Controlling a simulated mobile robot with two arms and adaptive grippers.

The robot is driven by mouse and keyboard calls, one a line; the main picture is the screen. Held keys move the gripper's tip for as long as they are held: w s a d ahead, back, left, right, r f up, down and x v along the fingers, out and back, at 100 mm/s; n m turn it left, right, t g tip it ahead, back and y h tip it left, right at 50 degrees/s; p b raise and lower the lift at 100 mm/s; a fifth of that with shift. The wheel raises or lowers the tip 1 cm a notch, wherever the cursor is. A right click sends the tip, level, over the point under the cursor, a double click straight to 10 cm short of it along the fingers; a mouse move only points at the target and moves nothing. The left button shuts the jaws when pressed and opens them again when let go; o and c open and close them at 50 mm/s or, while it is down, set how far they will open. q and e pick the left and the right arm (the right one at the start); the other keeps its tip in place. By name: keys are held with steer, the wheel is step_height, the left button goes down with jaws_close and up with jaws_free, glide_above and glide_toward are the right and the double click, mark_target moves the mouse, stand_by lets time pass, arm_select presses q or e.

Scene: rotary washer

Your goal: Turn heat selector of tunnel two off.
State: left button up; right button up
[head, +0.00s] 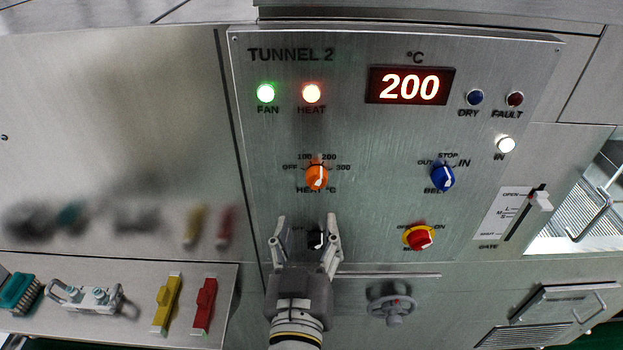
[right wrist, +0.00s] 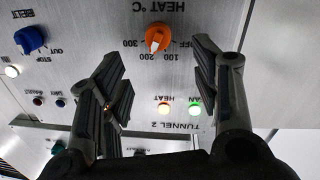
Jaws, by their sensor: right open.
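The orange heat selector (head: 317,177) is on the TUNNEL 2 panel (head: 350,130), under an arc marked OFF, 100, 200 and 300. Its white mark appears to point to 200. My right gripper (head: 306,218) is open and empty, with its fingertips below the selector in the head view. In the right wrist view the panel appears upside down, and the selector (right wrist: 157,38) shows between the spread fingers (right wrist: 160,62), apart from them. The display (head: 410,86) reads 200. The green FAN lamp (head: 265,93) and red HEAT lamp (head: 311,93) are lit. My left gripper is not in view.
A blue belt knob (head: 443,178) and a red knob on yellow (head: 419,238) are to the right. A black switch (head: 316,239) shows between my right fingers. A gate slider (head: 541,200) is at the right. A grey handwheel (head: 391,304) is below. Tools lie on the left shelf (head: 130,325).

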mark_target(316, 187)
steer(key=w, duration=0.3)
steer(key=w+p, duration=0.1)
steer(key=w, duration=0.2)
steer(key=w+d+p, duration=0.1)
steer(key=w, duration=0.2)
steer(key=shift+w, duration=0.15)
steer(key=shift+w+d, duration=0.15)
steer(key=shift+w, duration=0.5)
steer(key=c, duration=1)
steer(key=shift+c, duration=0.2)
